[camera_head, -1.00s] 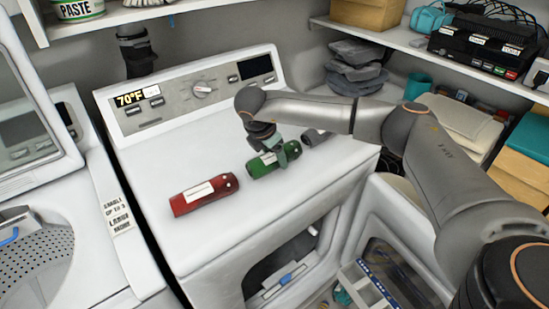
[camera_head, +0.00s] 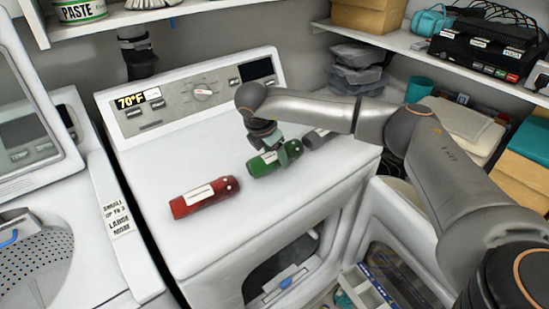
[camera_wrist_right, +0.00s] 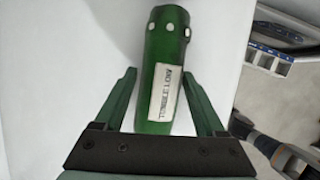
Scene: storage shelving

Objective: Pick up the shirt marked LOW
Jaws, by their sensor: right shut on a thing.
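A rolled green shirt (camera_head: 263,165) lies on the white dryer top, between a red rolled shirt (camera_head: 204,197) at its left and a dark grey rolled one (camera_head: 316,138) at its right. In the right wrist view the green shirt's (camera_wrist_right: 158,60) white label reads "TUMBLE LOW". My right gripper (camera_head: 284,152) reaches down over the green shirt and is shut on it, a finger on each side. The shirt still appears to lie on the dryer top. The red and grey shirts' labels are too small to read. My left gripper is out of view.
The dryer (camera_head: 180,255) has a control panel (camera_head: 195,90) along its back. A washer (camera_head: 95,250) stands at the left. Shelves at the right hold boxes and a black device (camera_head: 487,45). The dryer top in front of the shirts is clear.

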